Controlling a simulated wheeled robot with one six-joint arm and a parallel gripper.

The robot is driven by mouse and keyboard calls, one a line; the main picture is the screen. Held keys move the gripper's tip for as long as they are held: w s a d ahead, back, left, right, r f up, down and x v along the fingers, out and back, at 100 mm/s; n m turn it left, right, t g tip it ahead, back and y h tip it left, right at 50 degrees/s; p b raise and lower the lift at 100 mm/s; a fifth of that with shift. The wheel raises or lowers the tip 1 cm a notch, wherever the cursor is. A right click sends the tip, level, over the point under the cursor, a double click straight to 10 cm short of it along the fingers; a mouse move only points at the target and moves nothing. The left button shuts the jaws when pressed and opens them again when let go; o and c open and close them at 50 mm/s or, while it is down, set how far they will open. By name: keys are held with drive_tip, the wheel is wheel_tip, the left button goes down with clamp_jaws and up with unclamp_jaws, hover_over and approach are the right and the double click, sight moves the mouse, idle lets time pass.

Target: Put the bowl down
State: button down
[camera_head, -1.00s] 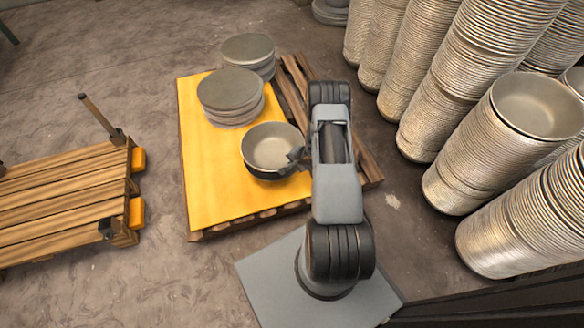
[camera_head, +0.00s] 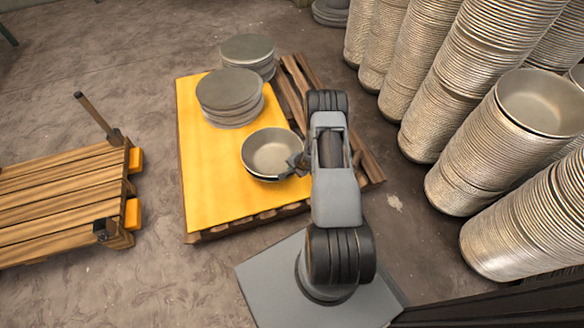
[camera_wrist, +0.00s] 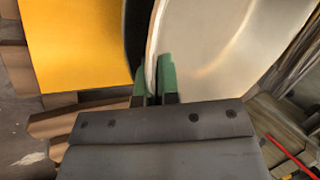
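The bowl (camera_head: 271,151) is a pale metal bowl with a dark outside, upright at the right part of the yellow sheet (camera_head: 208,190) on a pallet. My gripper (camera_head: 297,163) is at the bowl's right rim in the head view. In the wrist view the green fingertips of my gripper (camera_wrist: 154,82) sit on both sides of the bowl's rim (camera_wrist: 152,50), shut on it. Whether the bowl's underside touches the yellow sheet cannot be told.
Two stacks of grey discs, a near one (camera_head: 230,95) and a far one (camera_head: 248,54), stand behind the bowl. Tall stacks of bowls (camera_head: 480,140) stand at the right. A wooden pallet cart (camera_head: 65,200) is at the left. The yellow sheet's front left is clear.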

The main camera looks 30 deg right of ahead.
drive_tip(key=c, duration=1.3)
unclamp_jaws()
drive_tip(key=shift+c, duration=0.2)
